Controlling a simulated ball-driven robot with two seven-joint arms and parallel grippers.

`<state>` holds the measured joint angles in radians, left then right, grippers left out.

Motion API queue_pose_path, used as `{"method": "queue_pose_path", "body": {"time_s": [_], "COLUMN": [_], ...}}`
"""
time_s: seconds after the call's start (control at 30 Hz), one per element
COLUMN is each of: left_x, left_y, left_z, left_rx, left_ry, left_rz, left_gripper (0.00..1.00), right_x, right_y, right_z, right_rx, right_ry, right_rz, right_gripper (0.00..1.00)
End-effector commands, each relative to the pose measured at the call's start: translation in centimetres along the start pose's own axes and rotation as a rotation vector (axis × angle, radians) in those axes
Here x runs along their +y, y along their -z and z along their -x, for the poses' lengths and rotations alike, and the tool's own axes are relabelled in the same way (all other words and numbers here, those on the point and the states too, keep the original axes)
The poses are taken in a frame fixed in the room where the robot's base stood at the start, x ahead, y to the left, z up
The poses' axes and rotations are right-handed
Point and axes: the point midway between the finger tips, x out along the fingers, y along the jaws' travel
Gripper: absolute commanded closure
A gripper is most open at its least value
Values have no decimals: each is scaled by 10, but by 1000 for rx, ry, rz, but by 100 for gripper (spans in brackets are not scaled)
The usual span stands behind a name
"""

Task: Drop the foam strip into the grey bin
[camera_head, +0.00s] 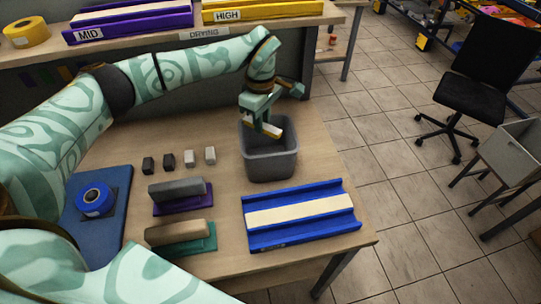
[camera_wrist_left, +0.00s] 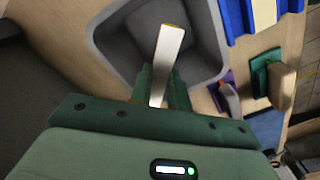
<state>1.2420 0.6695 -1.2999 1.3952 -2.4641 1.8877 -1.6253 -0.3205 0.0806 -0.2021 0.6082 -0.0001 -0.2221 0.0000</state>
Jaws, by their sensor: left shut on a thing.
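My left gripper (camera_head: 264,122) is shut on the foam strip (camera_head: 272,132), a narrow pale strip with a thin orange edge. The strip sits over the opening of the grey bin (camera_head: 271,163), which stands on the table's right part. In the left wrist view the strip (camera_wrist_left: 168,55) sticks out from between the fingers (camera_wrist_left: 161,88) across the bin's opening, and the grey bin (camera_wrist_left: 120,57) surrounds it. My right gripper does not show.
A blue tray (camera_head: 258,237) with a pale strip lies in front of the bin. Several small blocks (camera_head: 190,159), two padded tools on purple (camera_head: 178,192) and green (camera_head: 180,234) bases, and a blue tape roll (camera_head: 95,201) lie left. A shelf (camera_head: 295,20) stands behind.

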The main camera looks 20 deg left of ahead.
Motion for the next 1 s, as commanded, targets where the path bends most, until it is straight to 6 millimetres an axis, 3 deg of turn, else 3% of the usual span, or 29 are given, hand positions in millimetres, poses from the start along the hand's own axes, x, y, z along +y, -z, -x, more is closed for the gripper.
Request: {"method": "queue_pose_path", "body": {"time_s": [0.03, 0.2, 0.33, 0.37, 0.4, 0.47, 0.77, 0.87, 1.0], "left_x": [0, 0, 0, 0, 0, 0, 0, 1, 1], "left_y": [0, 0, 0, 0, 0, 0, 0, 0, 1], "left_z": [-9, -10, -8, -8, -8, -8, -6, 4, 36], "left_rx": [-1, 0, 0, 1, 0, 0, 1, 0, 1], "left_ry": [1, -1, -2, -2, -2, -2, -2, -5, -7], "left_rz": [0, 0, 0, 0, 0, 0, 0, 0, 0], "left_gripper": [100, 100, 100, 79, 68, 57, 57, 57, 57], "right_x": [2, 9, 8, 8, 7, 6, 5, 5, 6], "right_y": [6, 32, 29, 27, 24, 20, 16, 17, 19], "right_z": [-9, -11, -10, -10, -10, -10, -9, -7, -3], "right_rx": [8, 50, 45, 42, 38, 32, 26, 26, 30], "right_ry": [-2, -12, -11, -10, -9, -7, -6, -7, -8], "right_rz": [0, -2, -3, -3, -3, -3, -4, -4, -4], "right_gripper": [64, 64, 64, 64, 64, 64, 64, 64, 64]}}
